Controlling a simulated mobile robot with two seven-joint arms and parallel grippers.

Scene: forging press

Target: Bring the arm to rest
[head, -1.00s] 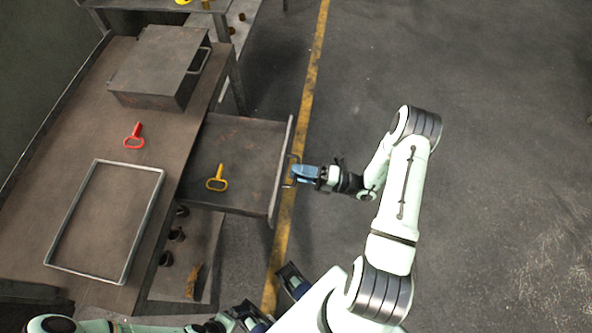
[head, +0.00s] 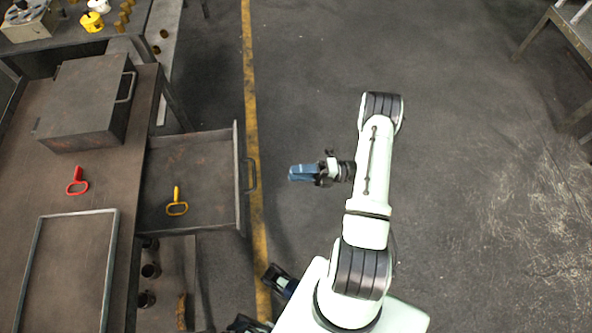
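My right gripper (head: 303,173) hangs over the open floor, to the right of the pulled-out drawer (head: 222,203). It points left, apart from the drawer's handle (head: 249,174), with a visible gap between them. Its blue fingers look close together from above, and I cannot tell whether they are open or shut. Nothing shows in its grasp. Part of my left gripper (head: 278,281) seems to show at the bottom, left of my body, and its finger state is unclear. A yellow-handled tool (head: 177,208) lies in the drawer.
A red-handled tool (head: 77,186), a metal box (head: 84,108) and a rectangular frame (head: 113,262) are on the workbench (head: 32,180) at left. Dark cups (head: 150,271) stand on a lower shelf. Another table (head: 569,42) is at upper right. The floor between is clear.

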